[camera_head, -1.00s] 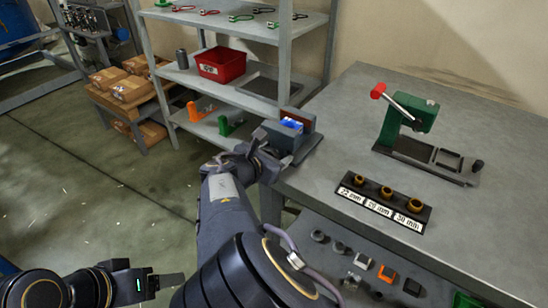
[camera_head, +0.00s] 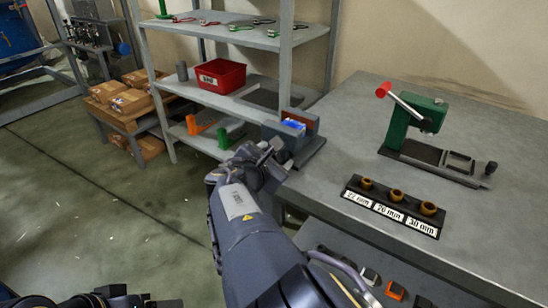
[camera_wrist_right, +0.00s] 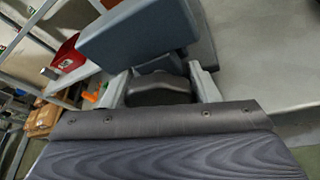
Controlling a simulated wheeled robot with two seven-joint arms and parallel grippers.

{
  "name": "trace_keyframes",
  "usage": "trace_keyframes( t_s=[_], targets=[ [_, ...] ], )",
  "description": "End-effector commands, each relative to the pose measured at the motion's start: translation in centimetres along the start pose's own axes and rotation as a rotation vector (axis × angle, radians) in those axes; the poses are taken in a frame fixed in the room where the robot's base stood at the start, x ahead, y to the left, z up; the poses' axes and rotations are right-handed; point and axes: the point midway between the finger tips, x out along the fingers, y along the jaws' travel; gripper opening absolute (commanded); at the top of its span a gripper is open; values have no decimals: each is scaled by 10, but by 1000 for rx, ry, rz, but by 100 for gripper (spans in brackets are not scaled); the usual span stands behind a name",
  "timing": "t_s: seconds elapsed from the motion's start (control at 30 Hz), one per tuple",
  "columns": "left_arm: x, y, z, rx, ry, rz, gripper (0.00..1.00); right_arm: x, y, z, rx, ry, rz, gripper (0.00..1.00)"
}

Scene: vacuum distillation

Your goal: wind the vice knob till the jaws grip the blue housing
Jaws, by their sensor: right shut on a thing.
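The vice (camera_head: 309,146) stands at the left corner of the grey bench, with the blue housing (camera_head: 293,124) between its grey and brown jaws. In the right wrist view the vice's blue-grey jaw block (camera_wrist_right: 135,32) fills the top middle. My right gripper (camera_head: 272,155) is at the vice's near side. Its two fingers (camera_wrist_right: 161,86) are shut on the dark vice knob (camera_wrist_right: 160,90), one finger on each side. The housing is not visible in the wrist view, and whether the jaws touch it is too small to tell. My left gripper (camera_head: 163,303) is cut off at the bottom edge.
A green press with a red-tipped lever (camera_head: 407,120) stands on the bench, behind a labelled rack of brass rings (camera_head: 393,205). A shelf with a red bin (camera_head: 219,75) stands behind the vice. The bench between vice and press is clear.

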Motion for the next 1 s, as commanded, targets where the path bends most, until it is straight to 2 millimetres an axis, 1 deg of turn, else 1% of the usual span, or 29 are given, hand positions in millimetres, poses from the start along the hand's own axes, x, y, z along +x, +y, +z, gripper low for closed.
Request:
trace_keyframes(
  t_s=[0.03,0.93,0.97,1.0],
  targets=[
    [0,0,0,0,0,0,71,-2,5,0,139,22,12,32],
    [0,0,0,0,0,0,71,-1,5,0,139,20,11,31],
    [0,0,0,0,0,0,71,-1,5,0,139,20,11,55],
    [0,0,0,0,0,0,71,-1,5,0,139,20,11,60]
  ],
)
